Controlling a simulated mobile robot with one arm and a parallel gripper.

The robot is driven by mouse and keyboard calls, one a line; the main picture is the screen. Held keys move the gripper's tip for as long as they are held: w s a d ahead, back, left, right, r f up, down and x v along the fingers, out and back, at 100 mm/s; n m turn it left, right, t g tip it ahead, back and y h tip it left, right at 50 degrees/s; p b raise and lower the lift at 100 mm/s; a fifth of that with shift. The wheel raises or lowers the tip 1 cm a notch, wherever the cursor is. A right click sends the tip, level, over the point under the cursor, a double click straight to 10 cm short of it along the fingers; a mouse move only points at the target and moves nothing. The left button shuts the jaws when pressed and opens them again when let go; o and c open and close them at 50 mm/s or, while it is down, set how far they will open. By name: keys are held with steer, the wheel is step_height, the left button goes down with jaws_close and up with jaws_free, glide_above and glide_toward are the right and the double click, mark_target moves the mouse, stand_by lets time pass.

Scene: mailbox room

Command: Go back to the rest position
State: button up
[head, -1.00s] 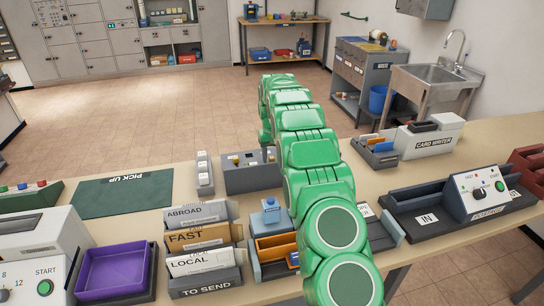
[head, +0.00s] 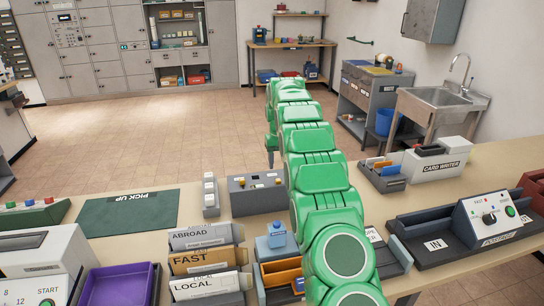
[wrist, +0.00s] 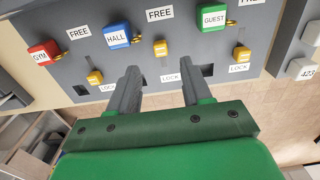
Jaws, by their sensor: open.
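My green arm reaches over the table in the head view, and my gripper (head: 270,158) hangs from its far end, partly hidden by the arm. In the wrist view the gripper (wrist: 160,85) has two grey fingers well apart with nothing between them. The fingers overlap the panel's lower edge in the picture; I cannot tell the gap. In the head view the grey panel box (head: 243,198) stands beside the arm.
The floor (head: 150,130) behind is open. A sink (head: 436,100) stands right.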

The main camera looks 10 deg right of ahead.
steer(key=s+a+r, duration=0.2)
steer(key=s+r, duration=0.3)
steer(key=s, duration=0.4)
steer(key=s+a+r, duration=0.1)
steer(key=s+r, duration=0.3)
steer(key=s, duration=0.5)
steer(key=s+a+r, duration=0.2)
steer(key=s+r, duration=0.3)
steer(key=s, duration=0.5)
steer(key=s+a+f+g, duration=0.1)
steer(key=s+f, duration=0.1)
steer(key=s, duration=1.5)
steer(key=s+a+f, duration=0.1)
steer(key=s+f, duration=0.2)
steer(key=s, duration=1.4)
steer(key=shift+s+a+g, duration=0.4)
steer(key=shift+w+r, duration=0.1)
